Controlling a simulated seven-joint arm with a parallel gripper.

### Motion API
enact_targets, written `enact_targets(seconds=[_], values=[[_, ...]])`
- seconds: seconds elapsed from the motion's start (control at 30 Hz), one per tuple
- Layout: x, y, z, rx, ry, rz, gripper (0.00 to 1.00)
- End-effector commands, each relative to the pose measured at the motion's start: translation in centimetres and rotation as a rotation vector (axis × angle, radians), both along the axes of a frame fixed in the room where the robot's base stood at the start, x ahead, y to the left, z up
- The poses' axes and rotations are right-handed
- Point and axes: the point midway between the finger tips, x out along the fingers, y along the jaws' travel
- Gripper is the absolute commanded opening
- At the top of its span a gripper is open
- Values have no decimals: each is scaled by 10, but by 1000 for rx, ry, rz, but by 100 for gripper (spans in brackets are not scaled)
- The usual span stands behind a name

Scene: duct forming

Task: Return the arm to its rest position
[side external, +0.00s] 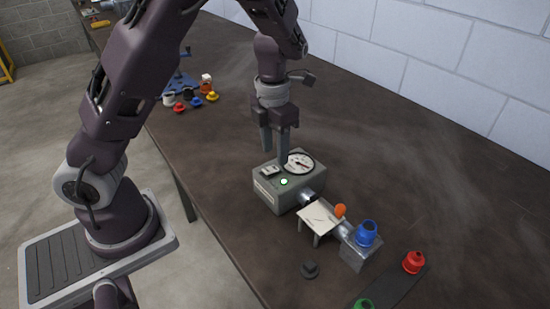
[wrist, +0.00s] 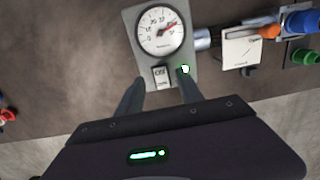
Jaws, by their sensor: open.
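My gripper (side external: 275,155) hangs from my arm, fingers pointing down, just above the grey box (side external: 272,195) with a round dial and a lit green lamp. In the wrist view, my gripper (wrist: 160,95) shows two parted fingers with nothing between them. There the grey box (wrist: 150,55) lies just beyond the fingertips, with its dial, a small rocker switch and the green lamp (wrist: 185,69) beside the right fingertip. Whether a fingertip touches the box is not clear.
Right of the box stand a small white stand (side external: 319,217) with an orange knob, a metal block (side external: 357,255) bearing a blue cup, and a red piece (side external: 413,262). A dark knob (side external: 310,269) lies in front. Several coloured parts and a blue fixture (side external: 180,85) sit farther back. The table's right is clear.

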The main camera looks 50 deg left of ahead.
Motion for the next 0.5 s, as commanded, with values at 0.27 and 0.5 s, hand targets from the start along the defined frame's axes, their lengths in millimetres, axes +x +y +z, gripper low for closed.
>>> enact_targets(seconds=[0.27, 0.5], values=[[-1, 0, 33, 0, 0, 0, 44], [-1, -1, 34, -5, -5, 6, 44]])
